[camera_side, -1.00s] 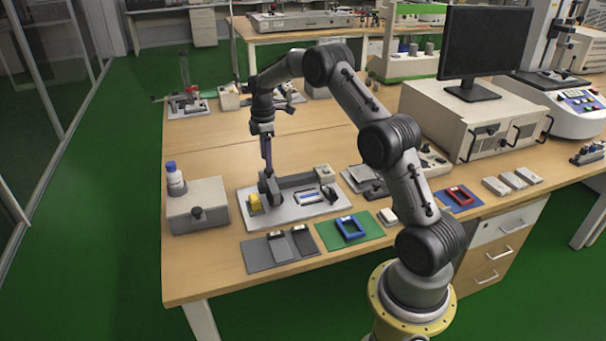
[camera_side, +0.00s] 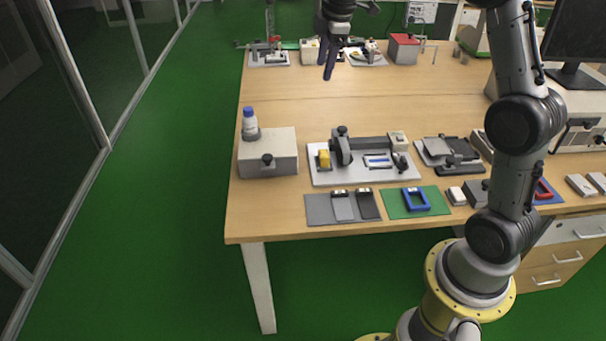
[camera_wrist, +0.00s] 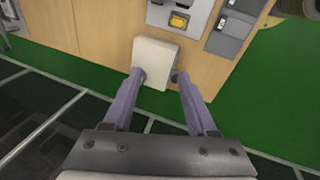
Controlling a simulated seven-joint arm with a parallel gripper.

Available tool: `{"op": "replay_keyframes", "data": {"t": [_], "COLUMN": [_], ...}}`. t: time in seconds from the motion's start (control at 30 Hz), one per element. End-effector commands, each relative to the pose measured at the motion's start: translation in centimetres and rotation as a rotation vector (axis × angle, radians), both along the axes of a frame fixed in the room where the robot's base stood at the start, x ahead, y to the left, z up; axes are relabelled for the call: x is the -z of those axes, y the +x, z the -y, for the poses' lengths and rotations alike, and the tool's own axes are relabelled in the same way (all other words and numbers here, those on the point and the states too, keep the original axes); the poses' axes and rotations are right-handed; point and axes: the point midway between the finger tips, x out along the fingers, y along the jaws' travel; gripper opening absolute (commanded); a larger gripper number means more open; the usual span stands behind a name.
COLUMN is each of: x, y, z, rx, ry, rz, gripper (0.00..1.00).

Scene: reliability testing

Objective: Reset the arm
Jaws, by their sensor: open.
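My gripper (camera_side: 328,72) is at the top of the side view, raised above the far part of the table, with its fingers pointing down. In the wrist view my gripper (camera_wrist: 160,77) shows two purple fingers spread apart with nothing between them. Beyond the fingertips, well below, lies the light grey box (camera_wrist: 154,62). My upper arm is cut off by the top of the side view.
A white plate (camera_side: 322,179) carries a test fixture (camera_side: 342,150) with a yellow block. In front are a grey mat (camera_side: 318,211) and a green mat (camera_side: 395,207) with a blue frame (camera_side: 414,199). A monitor (camera_side: 585,40) stands at right. The table's middle is clear.

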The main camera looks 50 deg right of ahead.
Motion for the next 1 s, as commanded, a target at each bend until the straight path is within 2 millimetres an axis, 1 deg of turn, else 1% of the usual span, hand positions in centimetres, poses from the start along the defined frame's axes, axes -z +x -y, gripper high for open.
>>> {"op": "replay_keyframes", "data": {"t": [0.03,0.1,0.17,0.2,0.27,0.3,0.37,0.4,0.43,0.47,0.5,0.57,0.6,0.67,0.73,0.8,0.87,0.93,1.0], "x": [-2.1,-4.2,-5.6,-6.4,-7.3,-7.8,-8.2,-8.2,-8.2,-8.1,-7.8,-7.1,-6.5,-5.3,-3.6,-1.8,-0.2,1.4,2.0], "y": [-1.6,-3.7,-5.7,-7.2,-9.5,-11.0,-13.5,-15.1,-16.4,-17.6,-19.3,-21.6,-23.2,-25.3,-27.5,-29.2,-30.3,-31.0,-31.2], "z": [-1.9,-4.0,-5.7,-6.8,-8.3,-9.3,-10.6,-11.3,-11.9,-12.4,-13.0,-13.7,-14.2,-14.6,-15.1,-15.2,-15.2,-15.2,-15.2], "rx": [-0.001,0.011,0.027,0.041,0.066,0.085,0.117,0.142,0.161,0.182,0.211,0.260,0.296,0.354,0.434,0.520,0.604,0.692,0.760], "ry": [-0.002,0.002,0.011,0.019,0.034,0.046,0.069,0.085,0.098,0.113,0.133,0.166,0.190,0.225,0.270,0.310,0.338,0.359,0.380], "rz": [0.032,0.071,0.105,0.122,0.154,0.174,0.201,0.218,0.231,0.243,0.258,0.276,0.286,0.297,0.301,0.297,0.281,0.252,0.243], "gripper": [0.57,0.57,0.57,0.57,0.57,0.57,0.57,0.57,0.57,0.57,0.57,0.57,0.57,0.57,0.57,0.57,0.57,0.57,0.57]}}
